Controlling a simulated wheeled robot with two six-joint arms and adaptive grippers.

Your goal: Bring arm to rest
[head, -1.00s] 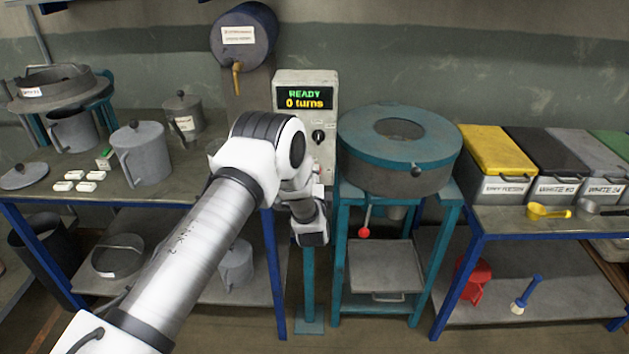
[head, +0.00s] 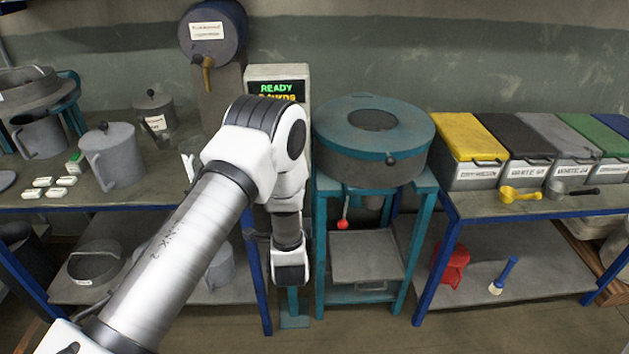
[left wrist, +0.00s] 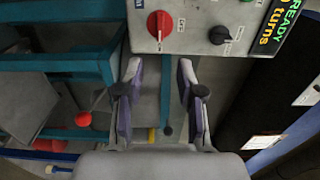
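My left arm comes in from the left in the head view, its white wrist (head: 290,265) pointing down in front of the control box (head: 277,72). The fingers are hard to make out there. In the left wrist view my left gripper (left wrist: 160,75) is open, with two purple-grey fingers apart and nothing between them. The control box (left wrist: 190,42) lies just beyond the fingertips, with a red knob (left wrist: 160,25) and a dark knob (left wrist: 219,35). Its display (head: 276,91) reads READY in green; the line below is partly hidden by my arm. My right gripper is not in view.
A teal-topped round machine (head: 373,140) on a teal stand is right of my wrist, with a red-ended lever (head: 343,224). Lidded bins (head: 470,140) and scoops stand on the right bench. Cans and a jug (head: 112,160) are on the left bench.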

